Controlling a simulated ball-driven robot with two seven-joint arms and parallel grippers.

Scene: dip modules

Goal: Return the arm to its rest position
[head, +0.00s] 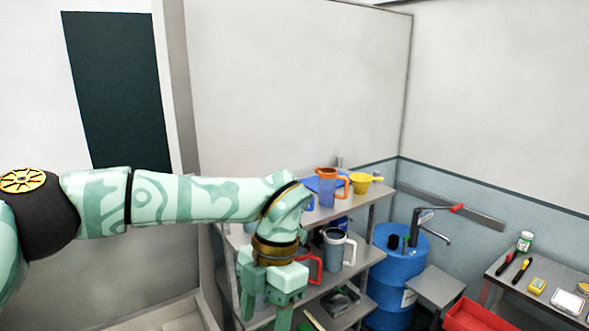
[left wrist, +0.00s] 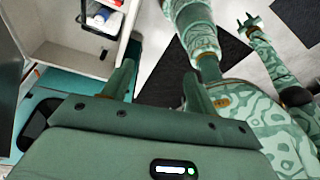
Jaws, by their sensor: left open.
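My left arm reaches in from the left in the head view, out in front of a grey shelf rack (head: 345,258). Its gripper (head: 265,314) points down near the bottom edge, with the fingertips partly cut off. In the left wrist view, the two fingers of the left gripper (left wrist: 160,82) stand apart with nothing between them. My right gripper (left wrist: 251,23) shows small at the top right of that view, its fingers apart and empty. It is not in the head view.
The rack holds a blue and orange jug (head: 327,190), a yellow funnel (head: 362,181) and a grey jug (head: 334,250). A red-handled jug (head: 314,266) is close beside my left gripper. A blue barrel (head: 398,270), red bin (head: 474,318) and table (head: 515,284) stand right.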

